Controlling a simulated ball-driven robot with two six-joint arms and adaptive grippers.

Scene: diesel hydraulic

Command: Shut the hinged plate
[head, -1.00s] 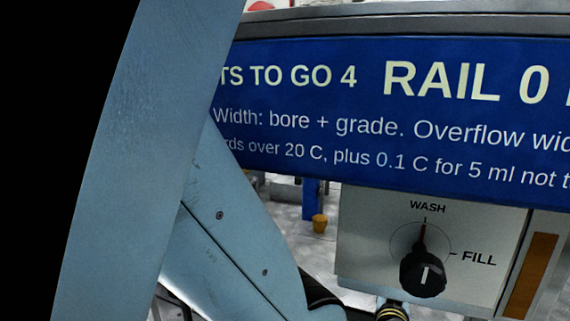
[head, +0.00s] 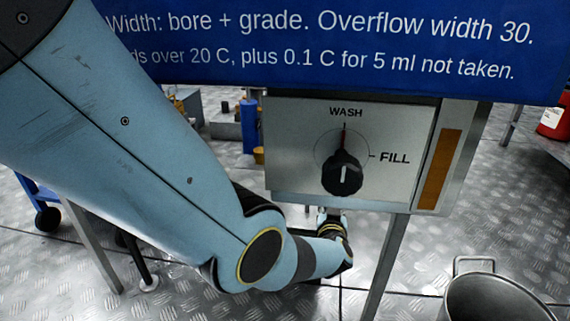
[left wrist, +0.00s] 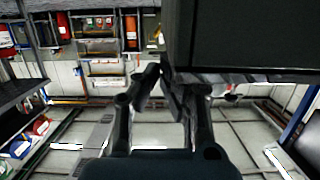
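A pale grey box (head: 290,150) with a black knob (head: 342,174) marked WASH and FILL hangs under a blue sign in the head view. I cannot make out a hinged plate for certain. In the left wrist view a large dark panel (left wrist: 255,40) fills the upper right, close to my fingers; I cannot tell if it is the plate. My left gripper (left wrist: 161,72) has its fingertips together with nothing seen between them, beside the panel's lower left corner; contact is unclear. In the head view my left wrist is below the box, which partly hides the gripper. My right gripper is out of view.
The blue sign (head: 330,45) spans the top of the head view. A brown strip (head: 438,168) is right of the knob, with a metal leg (head: 388,262) below. A metal pot (head: 490,295) stands at lower right. Patterned metal floor (head: 80,285) is open at lower left.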

